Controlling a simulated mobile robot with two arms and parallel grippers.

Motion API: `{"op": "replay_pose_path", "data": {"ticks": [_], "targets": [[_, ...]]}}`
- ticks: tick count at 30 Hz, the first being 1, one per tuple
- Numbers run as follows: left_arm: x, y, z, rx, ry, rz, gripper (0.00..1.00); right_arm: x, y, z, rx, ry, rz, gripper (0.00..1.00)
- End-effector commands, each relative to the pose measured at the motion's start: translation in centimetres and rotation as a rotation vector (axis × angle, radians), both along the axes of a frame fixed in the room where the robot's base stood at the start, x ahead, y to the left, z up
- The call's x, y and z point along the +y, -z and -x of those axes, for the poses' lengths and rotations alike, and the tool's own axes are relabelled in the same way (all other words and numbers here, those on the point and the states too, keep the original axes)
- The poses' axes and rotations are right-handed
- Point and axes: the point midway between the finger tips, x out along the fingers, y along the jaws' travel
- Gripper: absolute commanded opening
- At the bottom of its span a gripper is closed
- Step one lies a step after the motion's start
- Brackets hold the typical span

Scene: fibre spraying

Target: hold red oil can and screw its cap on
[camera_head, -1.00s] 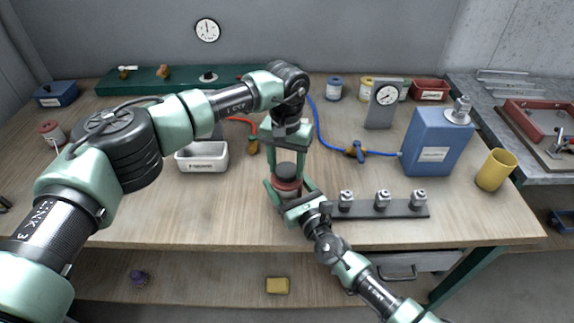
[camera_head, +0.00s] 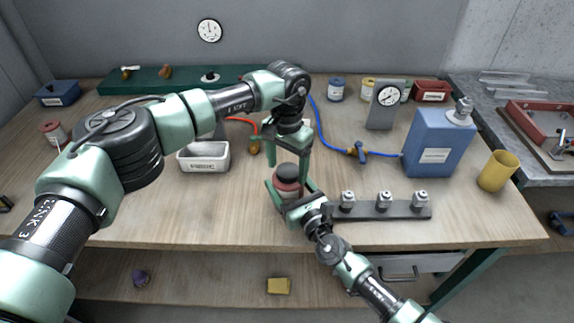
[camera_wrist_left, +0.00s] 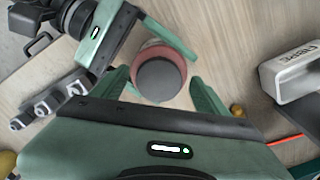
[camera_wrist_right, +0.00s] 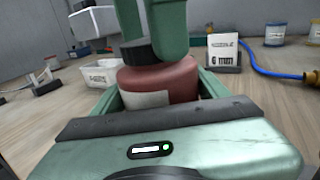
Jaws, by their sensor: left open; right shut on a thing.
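The red oil can (camera_head: 287,186) stands upright on the wooden workbench (camera_head: 210,215) with its black cap (camera_head: 288,171) on top. In the right wrist view, the red can (camera_wrist_right: 165,80) with a pale label sits between the fingers of my right gripper (camera_wrist_right: 158,95), which is shut on its body. The black cap (camera_wrist_right: 139,52) sits on the can's neck there; how tight it is cannot be told. My left gripper (camera_head: 287,155) points down above the can, its fingers open on either side of the cap. The left wrist view shows the cap's round dark top (camera_wrist_left: 159,79) between the open fingertips, apart from them.
A white labelled bin (camera_head: 204,158) stands left of the can. A dark rack (camera_head: 385,213) with metal fittings lies close on the right. A blue hose with a valve (camera_head: 358,153), a blue canister (camera_head: 437,145) and a yellow cup (camera_head: 496,171) are further right. The bench's front left is clear.

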Motion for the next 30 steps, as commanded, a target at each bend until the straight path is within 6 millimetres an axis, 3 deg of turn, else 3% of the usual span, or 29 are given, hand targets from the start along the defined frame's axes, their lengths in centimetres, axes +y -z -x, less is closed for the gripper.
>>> {"op": "replay_pose_path", "data": {"ticks": [11, 22, 26, 30], "targets": [[0.0, -4.2, 0.0, -0.002, -0.001, 0.001, 0.75, 0.0, 0.1, 0.0, 0.003, -0.001, 0.001, 0.0], [0.0, -4.4, 0.0, 0.001, -0.013, 0.001, 0.71, 0.0, 0.1, 0.1, 0.002, -0.001, 0.001, 0.0], [-0.1, -4.5, 0.0, 0.001, -0.111, 0.001, 0.71, 0.0, 0.1, 0.1, 0.002, -0.001, 0.001, 0.0], [-0.1, -4.7, 0.0, 0.0, -0.351, 0.002, 0.71, 0.0, 0.1, 0.0, 0.002, -0.001, 0.001, 0.0]]}}
